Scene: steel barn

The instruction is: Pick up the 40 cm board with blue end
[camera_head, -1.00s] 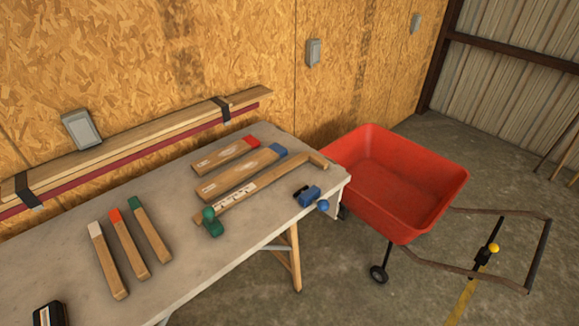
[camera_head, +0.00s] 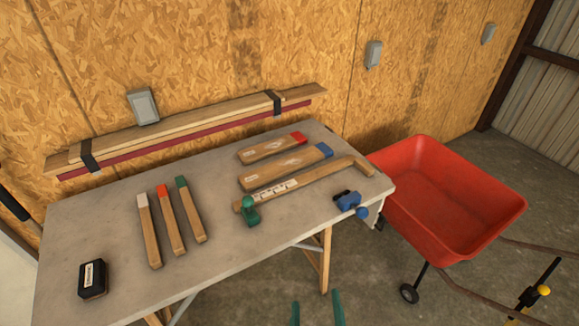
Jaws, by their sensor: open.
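The board with the blue end (camera_head: 283,168) lies flat on the grey workbench (camera_head: 215,235), its blue end pointing right. It lies between a shorter red-ended board (camera_head: 270,148) and a longer wooden piece with a white marked strip (camera_head: 310,184). My gripper (camera_head: 316,310) shows at the bottom edge as two green fingertips spread apart. It is open and empty, in front of the bench and well short of the blue-ended board. The rest of my gripper is out of view.
A green clamp part (camera_head: 250,211) and a blue clamp (camera_head: 349,202) stand near the bench's front edge. Several narrow sticks, including a green-ended stick (camera_head: 191,210), and a black block (camera_head: 93,278) lie left. A red cart (camera_head: 445,205) stands right.

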